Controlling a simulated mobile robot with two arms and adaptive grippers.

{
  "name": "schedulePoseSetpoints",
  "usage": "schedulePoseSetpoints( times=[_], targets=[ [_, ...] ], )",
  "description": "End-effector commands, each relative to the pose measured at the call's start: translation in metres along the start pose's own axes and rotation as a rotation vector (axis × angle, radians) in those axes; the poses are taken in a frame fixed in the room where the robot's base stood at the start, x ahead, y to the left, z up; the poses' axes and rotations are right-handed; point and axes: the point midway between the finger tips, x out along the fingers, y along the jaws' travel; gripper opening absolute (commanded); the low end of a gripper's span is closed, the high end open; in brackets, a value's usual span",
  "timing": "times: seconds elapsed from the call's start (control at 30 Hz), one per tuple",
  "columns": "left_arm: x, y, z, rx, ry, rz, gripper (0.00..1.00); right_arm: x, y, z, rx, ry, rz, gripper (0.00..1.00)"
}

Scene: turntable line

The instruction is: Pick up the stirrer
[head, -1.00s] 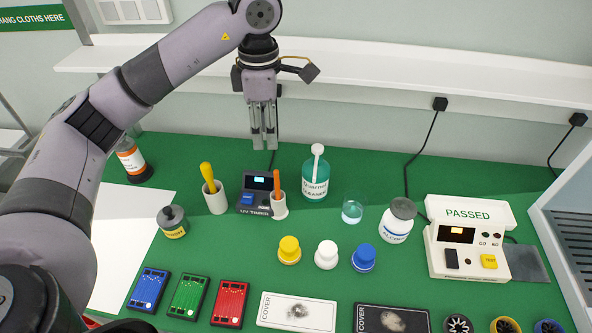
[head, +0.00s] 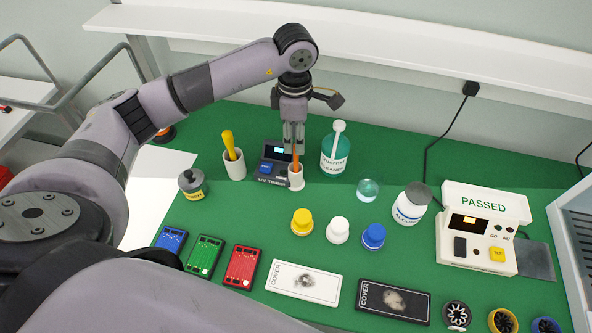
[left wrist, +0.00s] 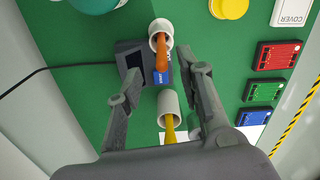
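An orange-handled stick (head: 296,156), which looks like the stirrer, stands in a small white cup (head: 296,180) in front of the UV timer (head: 273,165). A thicker yellow-handled tool (head: 229,143) stands in another white cup (head: 235,167) to its left. My left gripper (head: 293,149) points down at the top of the orange stick. In the left wrist view its fingers (left wrist: 155,65) are apart, with the orange stick (left wrist: 162,52) showing between the tips. I cannot tell whether they touch it. The stick's lower end is hidden in the cup. My right gripper is out of view.
Yellow, white and blue capped jars (head: 337,231) stand in front. A shelf (head: 380,42) runs along the back wall.

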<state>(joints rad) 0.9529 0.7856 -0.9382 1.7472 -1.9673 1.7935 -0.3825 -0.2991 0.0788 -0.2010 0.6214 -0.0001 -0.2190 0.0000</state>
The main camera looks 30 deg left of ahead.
Motion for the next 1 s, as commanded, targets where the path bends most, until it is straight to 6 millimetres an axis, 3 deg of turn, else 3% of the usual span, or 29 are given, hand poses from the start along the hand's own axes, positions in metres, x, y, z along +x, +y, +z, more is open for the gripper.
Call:
schedulePoseSetpoints(
  times=[0.27, 0.4, 0.7, 1.0],
  targets=[
    [0.028, -0.004, 0.001, -0.001, 0.003, -0.006, 0.34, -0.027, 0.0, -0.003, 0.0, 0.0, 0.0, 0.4],
    [0.048, -0.003, 0.002, -0.002, 0.001, -0.003, 0.34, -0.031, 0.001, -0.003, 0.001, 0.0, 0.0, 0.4],
    [0.054, -0.003, 0.002, 0.0, 0.0, 0.0, 0.34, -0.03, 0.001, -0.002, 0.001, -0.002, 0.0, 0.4],
    [0.054, -0.003, 0.002, 0.0, 0.0, 0.0, 0.14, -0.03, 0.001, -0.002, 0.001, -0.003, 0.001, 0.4]
  ],
)
